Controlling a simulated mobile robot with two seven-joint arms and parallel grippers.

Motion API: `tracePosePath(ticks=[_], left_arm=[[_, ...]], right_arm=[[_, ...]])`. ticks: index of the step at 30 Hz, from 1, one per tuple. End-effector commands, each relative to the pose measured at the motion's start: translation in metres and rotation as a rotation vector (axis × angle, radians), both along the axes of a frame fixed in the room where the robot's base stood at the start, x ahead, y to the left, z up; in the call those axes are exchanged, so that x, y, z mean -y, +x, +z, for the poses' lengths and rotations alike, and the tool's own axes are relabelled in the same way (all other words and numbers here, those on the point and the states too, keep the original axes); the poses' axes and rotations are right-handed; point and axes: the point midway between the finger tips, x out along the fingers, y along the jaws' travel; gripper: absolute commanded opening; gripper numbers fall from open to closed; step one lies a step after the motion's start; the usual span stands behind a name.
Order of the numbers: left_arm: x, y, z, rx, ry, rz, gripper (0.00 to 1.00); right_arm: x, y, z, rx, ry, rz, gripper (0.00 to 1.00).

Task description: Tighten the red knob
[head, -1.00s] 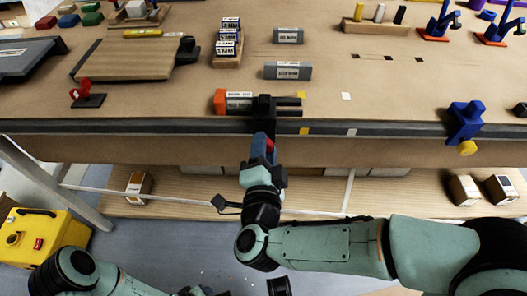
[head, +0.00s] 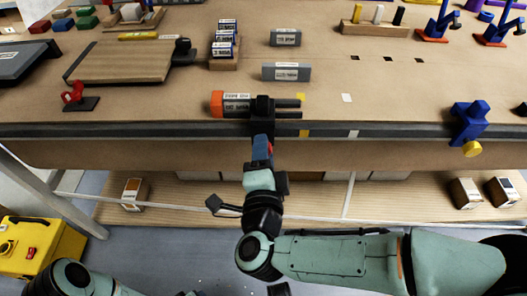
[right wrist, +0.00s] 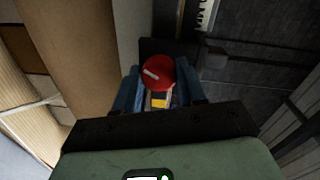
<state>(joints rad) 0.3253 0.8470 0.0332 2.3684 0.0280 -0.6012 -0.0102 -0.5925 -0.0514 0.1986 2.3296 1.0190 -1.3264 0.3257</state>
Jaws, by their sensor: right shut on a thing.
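The red knob (right wrist: 158,72) shows in the right wrist view as a round disc with a white mark pointing to the upper left. It sits between the blue fingers of my right gripper (right wrist: 165,92), which are shut on it. In the head view my right gripper (head: 262,150) is at the front edge of the table, just below a dark clamp (head: 262,108); only a sliver of red shows there. My left arm shows at the lower left of the head view, but its gripper is out of sight.
An orange-ended grey block (head: 236,104) lies at the clamp. A red part on a dark base (head: 78,98) stands to the left. A blue clamp with a yellow knob (head: 469,125) sits on the edge at right. A yellow case (head: 38,255) is on the floor.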

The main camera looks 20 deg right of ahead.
Motion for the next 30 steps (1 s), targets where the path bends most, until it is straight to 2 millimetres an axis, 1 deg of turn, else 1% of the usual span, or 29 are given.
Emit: tracePosePath(ticks=[1,3,12,16,20,27,30], left_arm=[[0.0,0.0,0.0,-0.001,0.0,0.0,0.53],[0.0,0.0,0.0,-0.001,0.0,0.0,0.53],[0.0,0.0,0.0,-0.001,0.0,0.0,0.53],[0.001,-0.001,0.003,-0.001,-0.002,-0.002,0.53],[0.004,-0.002,0.009,-0.002,-0.008,-0.008,0.53],[0.011,-0.017,0.018,-0.04,-0.026,-0.021,0.53],[0.013,-0.02,0.02,-0.049,-0.031,-0.025,0.53]], right_arm=[[0.0,0.0,-0.001,-0.002,0.002,0.0,0.46],[0.0,0.0,-0.001,-0.002,0.001,0.0,0.65],[-0.001,-0.001,0.0,0.0,-0.001,0.001,0.65],[-0.005,-0.011,0.001,0.0,-0.001,0.005,0.65],[-0.011,-0.034,0.004,0.0,-0.002,0.006,0.65],[-0.027,-0.086,0.008,0.0,-0.002,0.006,0.65],[-0.031,-0.104,0.009,0.0,-0.001,0.005,0.65]])
